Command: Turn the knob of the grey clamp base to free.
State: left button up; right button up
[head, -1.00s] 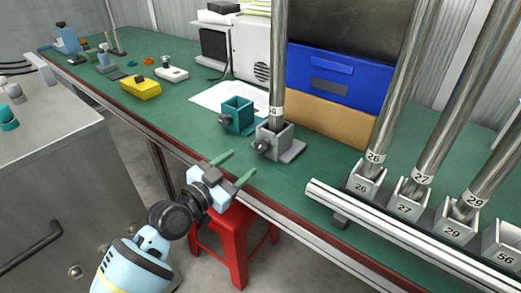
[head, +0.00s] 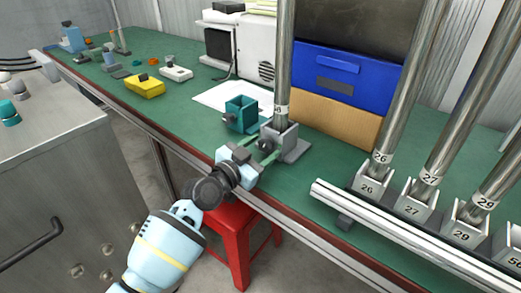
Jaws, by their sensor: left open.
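The grey clamp base (head: 292,148) stands on the green bench near its front edge, with a tall metal tube (head: 283,70) upright in it. Its dark knob (head: 263,145) is on the side facing my left gripper and is partly hidden by it. My left gripper (head: 262,150) is open, its green fingers reaching to the knob, one on each side as it appears. I cannot tell whether they touch it. The knob's setting is too small to read. My right gripper is not in view.
A teal clamp base (head: 241,115) stands empty just left of the grey one. Numbered holders (head: 367,184) with tall tubes line the front edge at right. A blue bin (head: 346,78) is behind. A red stool (head: 238,225) stands below the edge.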

pick_arm(q)
jog(key=c, duration=1)
jog(key=shift+n, duration=0.4)
jog(key=n, duration=0.2)
jog(key=shift+n, duration=2)
jog(key=shift+f, duration=0.1)
jog(key=o, duration=1)
